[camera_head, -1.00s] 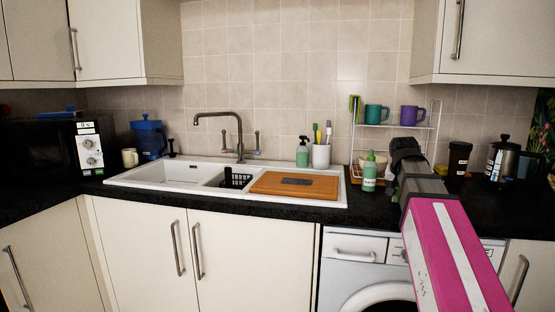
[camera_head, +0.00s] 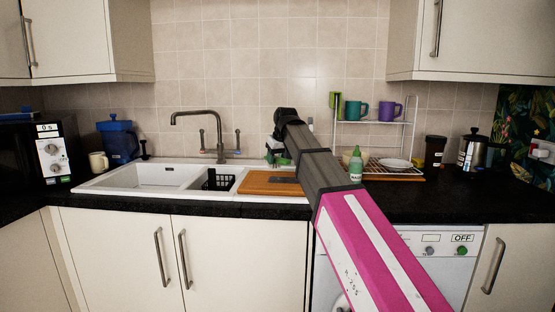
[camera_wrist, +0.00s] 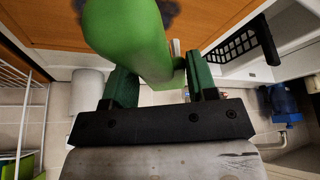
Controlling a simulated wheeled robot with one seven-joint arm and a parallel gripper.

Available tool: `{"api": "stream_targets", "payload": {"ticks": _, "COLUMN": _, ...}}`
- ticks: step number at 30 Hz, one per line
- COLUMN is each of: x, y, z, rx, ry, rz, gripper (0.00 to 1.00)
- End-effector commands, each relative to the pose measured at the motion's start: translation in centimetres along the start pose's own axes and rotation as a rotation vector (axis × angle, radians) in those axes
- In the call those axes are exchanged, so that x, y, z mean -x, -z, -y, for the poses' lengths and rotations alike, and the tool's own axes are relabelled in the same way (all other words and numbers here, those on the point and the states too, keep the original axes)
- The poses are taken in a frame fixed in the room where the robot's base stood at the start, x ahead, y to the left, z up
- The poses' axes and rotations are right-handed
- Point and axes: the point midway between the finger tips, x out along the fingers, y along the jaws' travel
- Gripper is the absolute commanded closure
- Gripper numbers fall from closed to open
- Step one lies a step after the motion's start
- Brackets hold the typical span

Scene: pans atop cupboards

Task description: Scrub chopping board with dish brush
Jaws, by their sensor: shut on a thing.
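The chopping board (camera_head: 260,187) lies flat over the right part of the sink unit. It is orange-brown, and its right part is hidden behind my arm in the head view. In the wrist view the board (camera_wrist: 225,17) fills the top, with a dark patch on it. My gripper (camera_wrist: 160,84) is shut on a green thing, which I take for the dish brush (camera_wrist: 128,38). The brush shows large in front of the board. Its bristles are hidden, and I cannot tell whether it touches the board.
A black basket (camera_head: 218,180) sits in the sink (camera_head: 135,179), left of the board. The tap (camera_head: 221,138) arches behind. A green bottle (camera_head: 355,167) stands close beside my arm, before the dish rack (camera_head: 372,122). A white cup (camera_wrist: 88,90) is near my gripper.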

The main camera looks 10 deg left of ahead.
Motion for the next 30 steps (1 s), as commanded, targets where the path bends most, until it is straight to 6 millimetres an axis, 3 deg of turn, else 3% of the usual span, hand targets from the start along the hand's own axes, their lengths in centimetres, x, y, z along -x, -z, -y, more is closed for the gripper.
{"api": "stream_targets", "payload": {"ticks": 14, "x": -0.3, "y": -0.2, "z": 0.1, "rx": 0.001, "ry": 0.0, "rz": -0.001, "gripper": 0.8}}
{"api": "stream_targets", "payload": {"ticks": 30, "x": -4.2, "y": -1.8, "z": 0.0, "rx": 0.001, "ry": 0.0, "rz": 0.0, "gripper": 0.8}}
